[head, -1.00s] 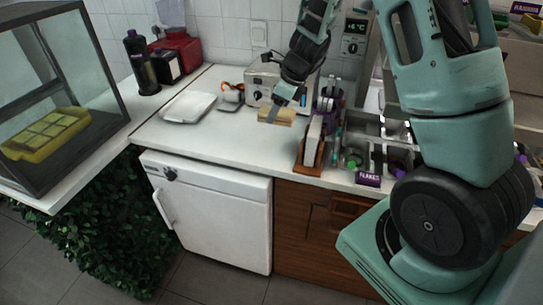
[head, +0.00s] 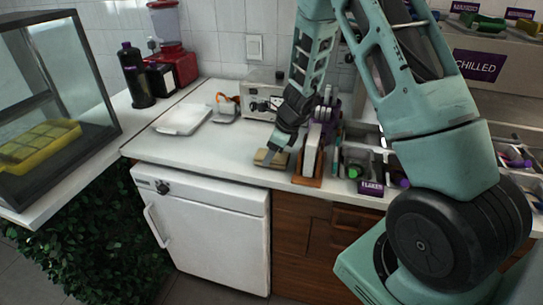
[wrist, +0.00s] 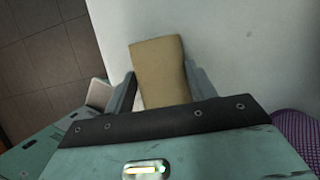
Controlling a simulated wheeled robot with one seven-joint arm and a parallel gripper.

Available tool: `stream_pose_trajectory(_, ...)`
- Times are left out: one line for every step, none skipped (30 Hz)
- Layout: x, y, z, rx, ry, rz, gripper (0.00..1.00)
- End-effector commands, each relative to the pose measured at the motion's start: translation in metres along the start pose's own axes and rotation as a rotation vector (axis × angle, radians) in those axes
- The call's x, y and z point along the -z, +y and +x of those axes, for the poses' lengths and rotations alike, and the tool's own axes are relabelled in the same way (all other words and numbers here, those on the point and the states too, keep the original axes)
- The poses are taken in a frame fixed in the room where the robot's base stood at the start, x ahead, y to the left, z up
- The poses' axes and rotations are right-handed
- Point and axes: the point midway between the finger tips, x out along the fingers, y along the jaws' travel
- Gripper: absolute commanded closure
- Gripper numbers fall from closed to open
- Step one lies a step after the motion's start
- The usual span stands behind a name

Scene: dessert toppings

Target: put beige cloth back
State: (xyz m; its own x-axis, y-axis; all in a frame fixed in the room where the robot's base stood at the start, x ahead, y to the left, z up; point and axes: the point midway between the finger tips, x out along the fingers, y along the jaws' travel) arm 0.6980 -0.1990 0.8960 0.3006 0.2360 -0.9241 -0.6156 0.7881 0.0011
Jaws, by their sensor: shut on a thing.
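The beige cloth (head: 272,158) is a small folded block near the front edge of the white counter, left of the brown wooden holder. My gripper (head: 273,151) reaches down to it from above and is shut on it. In the wrist view the beige cloth (wrist: 160,72) stands out between the two fingers of my gripper (wrist: 160,90), with the white counter behind. I cannot tell whether the cloth touches the counter.
A brown holder (head: 308,165) with a white upright item stands just right of the cloth. Bins with a purple label (head: 371,188) are further right. A white tray (head: 183,119), a scale-like item with orange (head: 226,107) and a metal appliance (head: 262,95) stand behind.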

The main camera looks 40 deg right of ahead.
Motion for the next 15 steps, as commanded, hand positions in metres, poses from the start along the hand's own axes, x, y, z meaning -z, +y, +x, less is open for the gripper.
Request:
stream_pose_trajectory(0.002, -0.0002, 0.0049, 0.0, -0.001, 0.003, 0.66)
stream_pose_trajectory(0.0024, -0.0002, 0.0061, 0.0, -0.001, 0.002, 0.66)
stream_pose_trajectory(0.0026, -0.0002, 0.0067, 0.0, -0.001, 0.001, 0.66)
stream_pose_trajectory(0.0025, -0.0002, 0.0067, 0.0, -0.001, 0.0, 0.66)
stream_pose_trajectory(0.0024, -0.0002, 0.0065, 0.0, -0.001, 0.0, 0.66)
stream_pose_trajectory(0.0023, -0.0002, 0.0062, 0.001, -0.001, 0.0, 0.66)
stream_pose_trajectory(0.0022, -0.0002, 0.0062, 0.001, -0.001, 0.0, 0.66)
stream_pose_trajectory(0.0022, -0.0002, 0.0061, 0.001, -0.001, 0.0, 0.66)
stream_pose_trajectory(0.0022, -0.0002, 0.0061, 0.001, -0.001, 0.0, 0.66)
stream_pose_trajectory(0.0023, -0.0002, 0.0064, 0.001, -0.001, 0.0, 0.66)
stream_pose_trajectory(0.0027, -0.0002, 0.0072, 0.001, -0.001, 0.0, 0.66)
stream_pose_trajectory(0.0033, -0.0002, 0.0086, 0.001, -0.001, 0.0, 0.66)
stream_pose_trajectory(0.0038, -0.0002, 0.0097, 0.001, -0.001, 0.0, 0.66)
stream_pose_trajectory(0.0037, -0.0002, 0.0096, 0.001, -0.001, 0.0, 0.42)
stream_pose_trajectory(0.0033, -0.0002, 0.0086, 0.001, -0.001, 0.0, 0.31)
